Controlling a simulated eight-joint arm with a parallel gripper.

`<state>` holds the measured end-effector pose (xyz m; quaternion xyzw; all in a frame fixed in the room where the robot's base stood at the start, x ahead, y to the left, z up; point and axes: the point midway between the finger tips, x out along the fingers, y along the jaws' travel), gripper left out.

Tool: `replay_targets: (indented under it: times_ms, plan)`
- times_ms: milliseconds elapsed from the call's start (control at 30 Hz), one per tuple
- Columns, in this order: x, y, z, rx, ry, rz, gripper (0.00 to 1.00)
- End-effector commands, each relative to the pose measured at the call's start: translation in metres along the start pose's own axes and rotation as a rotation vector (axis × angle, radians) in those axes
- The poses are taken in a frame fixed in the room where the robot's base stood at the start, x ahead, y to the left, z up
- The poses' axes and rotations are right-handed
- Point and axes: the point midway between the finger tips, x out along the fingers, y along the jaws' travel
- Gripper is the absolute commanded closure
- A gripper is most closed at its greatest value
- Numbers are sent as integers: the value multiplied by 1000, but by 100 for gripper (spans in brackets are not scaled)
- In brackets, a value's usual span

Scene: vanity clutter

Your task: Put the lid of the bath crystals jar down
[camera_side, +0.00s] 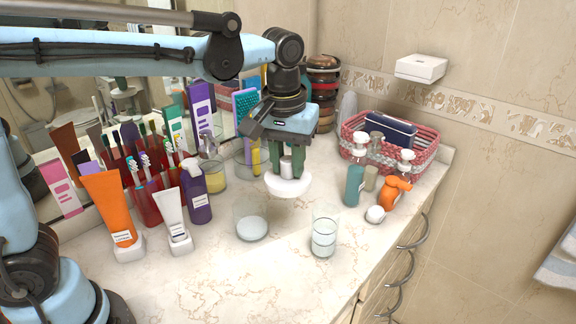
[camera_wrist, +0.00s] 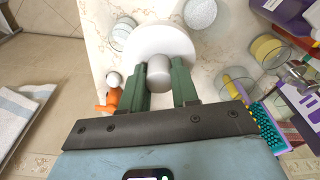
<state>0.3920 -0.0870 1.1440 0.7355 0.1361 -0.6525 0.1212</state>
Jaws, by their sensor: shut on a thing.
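An open glass jar with white crystals (camera_side: 250,228), apparently the bath crystals jar, stands on the marble counter at front left of the lid. It also shows at the top of the wrist view (camera_wrist: 200,14).
A clear glass (camera_side: 323,241) stands front right of the jar. A teal pump bottle (camera_side: 355,180), an orange spray bottle (camera_side: 393,190) and a pink basket (camera_side: 425,150) are right. A purple bottle (camera_side: 195,190) and tubes stand left. The front counter (camera_side: 210,285) is clear.

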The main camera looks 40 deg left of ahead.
Motion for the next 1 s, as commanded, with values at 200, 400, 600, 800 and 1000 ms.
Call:
replay_targets:
  times_ms: [200, 400, 600, 800, 1000]
  plan:
    - [28, 0, -58, 14, 0, 2, 99]
    - [56, -6, -98, 29, 1, 3, 99]
    - [73, -11, -118, 38, 2, 4, 99]
    - [97, -12, -120, 42, 2, 5, 99]
    - [129, -12, -116, 42, 2, 5, 99]
